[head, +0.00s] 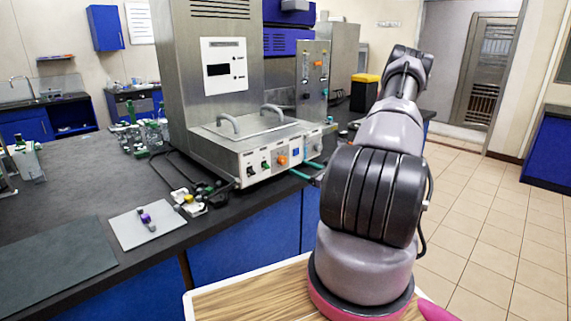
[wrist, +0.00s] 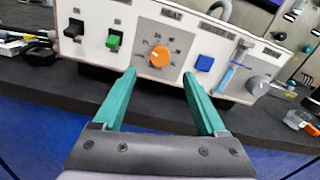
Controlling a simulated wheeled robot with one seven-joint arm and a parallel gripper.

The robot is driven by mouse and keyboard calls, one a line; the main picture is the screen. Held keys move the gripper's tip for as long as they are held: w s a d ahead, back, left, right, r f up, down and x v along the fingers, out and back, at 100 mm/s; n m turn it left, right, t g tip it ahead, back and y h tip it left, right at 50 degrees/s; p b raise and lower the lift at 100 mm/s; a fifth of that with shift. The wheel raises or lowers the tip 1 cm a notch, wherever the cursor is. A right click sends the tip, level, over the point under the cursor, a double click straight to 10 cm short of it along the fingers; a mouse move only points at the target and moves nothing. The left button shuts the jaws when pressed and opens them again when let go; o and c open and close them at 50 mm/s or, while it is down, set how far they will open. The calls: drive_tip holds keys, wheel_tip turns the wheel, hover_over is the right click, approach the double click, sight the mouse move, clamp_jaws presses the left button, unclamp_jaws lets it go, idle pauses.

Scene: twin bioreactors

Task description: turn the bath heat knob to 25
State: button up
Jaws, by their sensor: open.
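The bath heat knob is the orange round knob (wrist: 159,57) on the white front panel, under a label that seems to read HEAT, with a numbered scale around it. It also shows in the head view (head: 282,160). Its exact setting is too small to read. My gripper (wrist: 160,78) is open, with its two teal fingers pointing at the panel, one on each side below the knob and apart from it. In the head view my arm hides most of the gripper; a teal finger shows just right of the panel's lower edge.
Left of the knob are a black switch (wrist: 74,28) and a green switch (wrist: 113,40). Right of it are a blue button (wrist: 204,63) and a grey knob (wrist: 257,86). Two grey lid handles (head: 228,124) stand on the bath top. Cables and small parts lie on the dark bench.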

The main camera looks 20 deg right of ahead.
sight(284, 161)
drive_tip(key=x, duration=0.8)
drive_tip(key=shift+w+a, duration=0.1)
drive_tip(key=shift+w, duration=0.15)
clamp_jaws()
